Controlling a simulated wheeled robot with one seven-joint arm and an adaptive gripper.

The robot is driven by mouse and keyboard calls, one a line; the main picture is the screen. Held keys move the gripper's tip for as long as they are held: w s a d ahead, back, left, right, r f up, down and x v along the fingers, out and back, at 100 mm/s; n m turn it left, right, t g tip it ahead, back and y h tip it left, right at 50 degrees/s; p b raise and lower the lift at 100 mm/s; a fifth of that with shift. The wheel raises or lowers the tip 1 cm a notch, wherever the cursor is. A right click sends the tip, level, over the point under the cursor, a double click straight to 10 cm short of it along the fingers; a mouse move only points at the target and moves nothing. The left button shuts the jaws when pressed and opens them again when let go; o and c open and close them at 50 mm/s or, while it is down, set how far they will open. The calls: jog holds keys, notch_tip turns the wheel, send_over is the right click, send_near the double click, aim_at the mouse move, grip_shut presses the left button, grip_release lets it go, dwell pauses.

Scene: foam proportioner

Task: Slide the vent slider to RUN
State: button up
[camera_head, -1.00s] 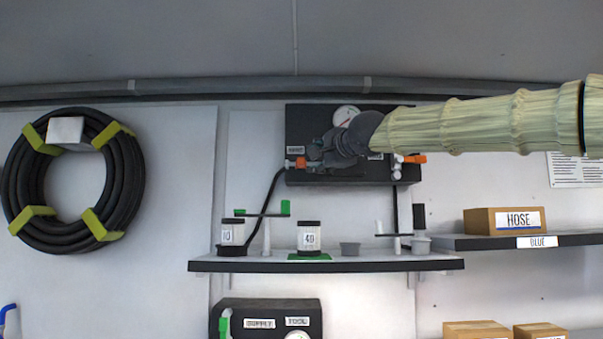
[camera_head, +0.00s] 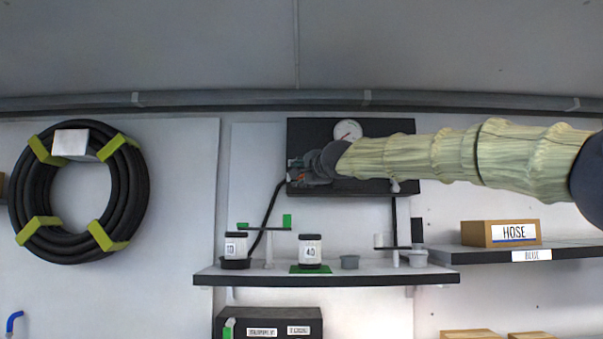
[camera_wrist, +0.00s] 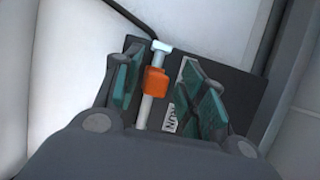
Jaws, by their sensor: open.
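The vent slider is an orange block (camera_wrist: 155,82) on a pale rod (camera_wrist: 153,108) in the wrist view. A white label reading RUN (camera_wrist: 170,119) lies beside the rod, toward the near end of the picture. My gripper (camera_wrist: 163,80) is open, with one finger on each side of the orange block. I cannot tell whether either finger touches it. In the head view my gripper (camera_head: 308,168) is at the left end of the dark wall panel (camera_head: 300,132), and hides most of the slider there.
A round gauge (camera_head: 348,131) sits on the panel above my arm. A black hose (camera_head: 268,215) runs down from the panel's left end. Below, a shelf (camera_head: 340,280) carries labelled jars (camera_head: 310,250) and small cups. A HOSE box (camera_head: 500,233) stands on the right shelf.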

jog(key=shift+w+d+f, duration=0.1)
jog(key=shift+w+f, duration=0.3)
jog(key=shift+w, duration=0.25)
jog(key=shift+s+r, duration=0.25)
jog(key=shift+s, duration=0.2)
jog(key=c, duration=0.5)
grip_shut()
jog(key=shift+d, duration=0.1)
jog(key=shift+r, duration=0.1)
